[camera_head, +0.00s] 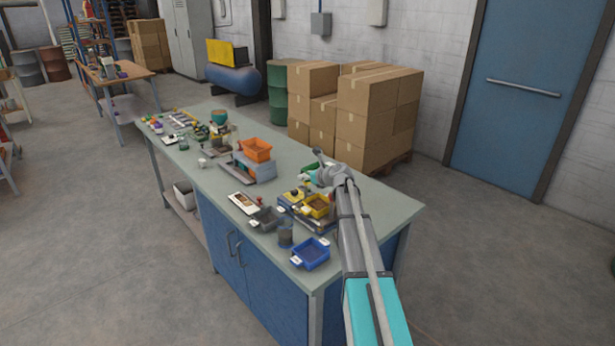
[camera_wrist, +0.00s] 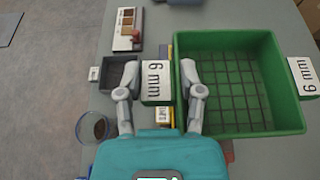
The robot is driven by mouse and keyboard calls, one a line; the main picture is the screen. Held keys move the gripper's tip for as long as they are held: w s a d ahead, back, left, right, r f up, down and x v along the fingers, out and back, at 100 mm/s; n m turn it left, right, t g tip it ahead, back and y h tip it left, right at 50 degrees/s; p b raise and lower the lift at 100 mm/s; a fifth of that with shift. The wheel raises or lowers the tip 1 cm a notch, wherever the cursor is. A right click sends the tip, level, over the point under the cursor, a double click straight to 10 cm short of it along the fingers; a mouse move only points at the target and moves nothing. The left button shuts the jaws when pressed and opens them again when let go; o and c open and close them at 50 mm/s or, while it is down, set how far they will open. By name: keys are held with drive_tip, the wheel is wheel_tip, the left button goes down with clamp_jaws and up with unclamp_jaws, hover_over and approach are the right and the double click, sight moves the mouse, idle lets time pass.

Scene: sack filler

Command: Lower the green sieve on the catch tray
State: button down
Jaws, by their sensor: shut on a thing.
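The green sieve (camera_wrist: 240,125) is a square tub with a mesh floor and white "6 mm" labels on two opposite sides. My gripper (camera_wrist: 160,85) is shut on its left label grip, a finger on each side. In the head view the green sieve (camera_head: 309,173) shows partly behind my wrist, over the right part of the bench. A yellow sieve-like tub (camera_head: 318,206) stands close by on the bench; in the wrist view it is mostly hidden by the sieve. A dark grey tray (camera_head: 267,219) sits to its left. I cannot tell which one is the catch tray.
A blue tub (camera_head: 310,254) and a clear beaker (camera_head: 286,234) stand near the bench's front corner. A sample board (camera_head: 243,202) lies left of the grey tray. An orange tub (camera_head: 256,149) tops a grey machine (camera_head: 254,167). Cartons (camera_head: 366,105) stand behind the bench.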

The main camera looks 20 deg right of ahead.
drive_tip(key=shift+f+b, duration=4.6)
drive_tip(key=shift+f, duration=0.4)
drive_tip(key=shift+s, duration=0.1)
drive_tip(key=shift+f+b, duration=0.65)
drive_tip(key=shift+b, duration=0.1)
drive_tip(key=shift+c, duration=0.8)
unclamp_jaws()
